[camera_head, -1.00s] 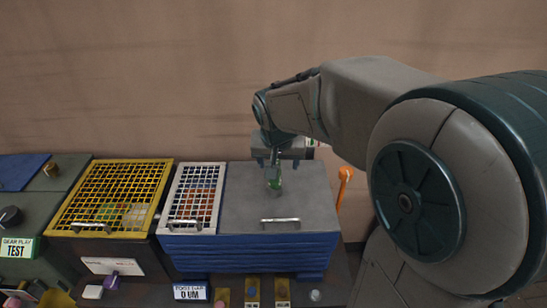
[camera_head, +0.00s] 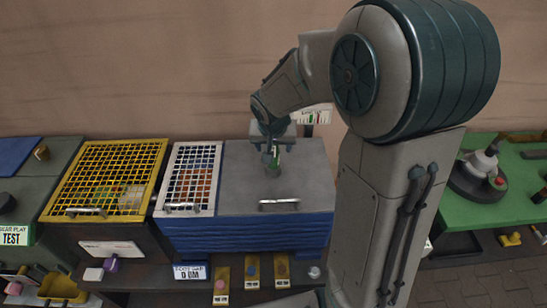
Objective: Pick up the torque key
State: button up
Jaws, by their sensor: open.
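I cannot make out a torque key for certain in the current view. My gripper (camera_head: 272,164) points down over the grey lid (camera_head: 255,190) of the blue box, towards its back half. It is open. A small green patch shows at its fingers, too small to tell what it is. Whether the fingertips touch the lid cannot be told. My arm covers the area just right of the blue box.
The blue box (camera_head: 245,235) has a metal handle (camera_head: 280,205) on its lid. A white grid cover (camera_head: 207,160) and a yellow grid cover (camera_head: 152,155) lie to the left. A green table (camera_head: 475,205) is at the right.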

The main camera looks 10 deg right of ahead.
jog(key=shift+x, duration=2.4)
jog(key=shift+w+r, duration=0.1)
jog(key=shift+w, duration=0.1)
grip_shut()
